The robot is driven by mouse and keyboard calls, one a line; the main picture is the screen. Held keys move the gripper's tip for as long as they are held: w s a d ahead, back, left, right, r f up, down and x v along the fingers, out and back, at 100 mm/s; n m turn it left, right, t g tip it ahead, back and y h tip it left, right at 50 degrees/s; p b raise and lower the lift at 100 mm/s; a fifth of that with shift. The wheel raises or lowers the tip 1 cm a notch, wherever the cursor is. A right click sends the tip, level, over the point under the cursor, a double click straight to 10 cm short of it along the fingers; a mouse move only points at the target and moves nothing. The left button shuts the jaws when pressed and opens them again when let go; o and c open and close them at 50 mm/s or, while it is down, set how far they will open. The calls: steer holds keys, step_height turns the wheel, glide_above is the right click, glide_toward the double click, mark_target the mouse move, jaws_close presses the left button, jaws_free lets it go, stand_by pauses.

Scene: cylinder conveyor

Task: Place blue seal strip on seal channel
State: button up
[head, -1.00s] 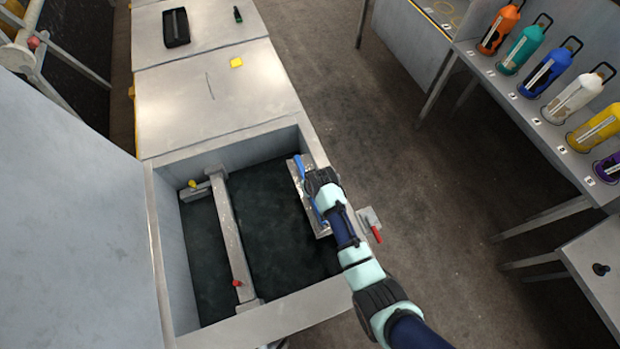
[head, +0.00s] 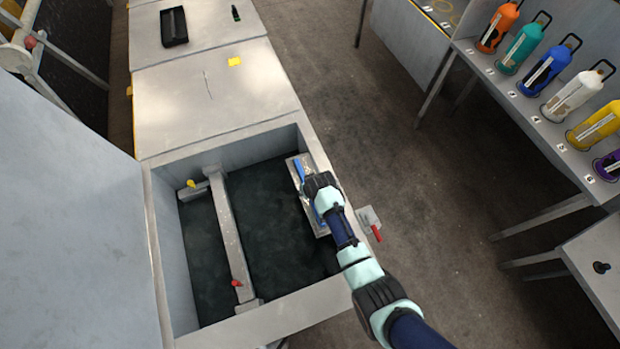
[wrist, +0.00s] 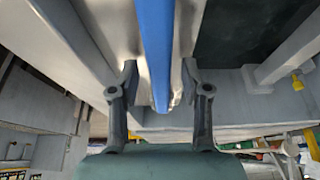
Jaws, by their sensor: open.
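The blue seal strip (head: 299,172) lies lengthwise on a light metal plate (head: 293,164) along the right side of the open pit. Whether it is seated in a channel is hidden by my arm. In the wrist view the strip (wrist: 156,50) runs down the middle, over the shiny metal surface. My gripper (wrist: 160,78) is open, with one finger on each side of the strip and gaps between. In the head view my gripper (head: 318,184) is over the plate, and it hides the middle of the strip.
The dark pit has a grey beam (head: 233,230) with a yellow knob (head: 191,183) and a red knob (head: 237,283). A red-handled tool (head: 371,224) is right of my arm. Several coloured bottles (head: 546,72) stand on the right shelf. The flat top (head: 220,105) behind is mostly clear.

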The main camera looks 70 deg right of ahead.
steer(key=p+v, duration=0.2)
steer(key=v, duration=1)
steer(key=shift+r, duration=0.1)
steer(key=w+a+r+n+t, duration=0.4)
steer(key=w+a+r, duration=0.6)
steer(key=w+a+r+n+t+y, duration=0.1)
steer(key=a+r+n+t, duration=0.2)
steer(key=a+r, duration=0.6)
steer(key=w+a+r+n+t+y, duration=0.2)
steer(key=a+r, duration=0.8)
steer(key=a, duration=0.6)
steer(key=shift+n+t, duration=0.4)
steer(key=shift+t, duration=0.1)
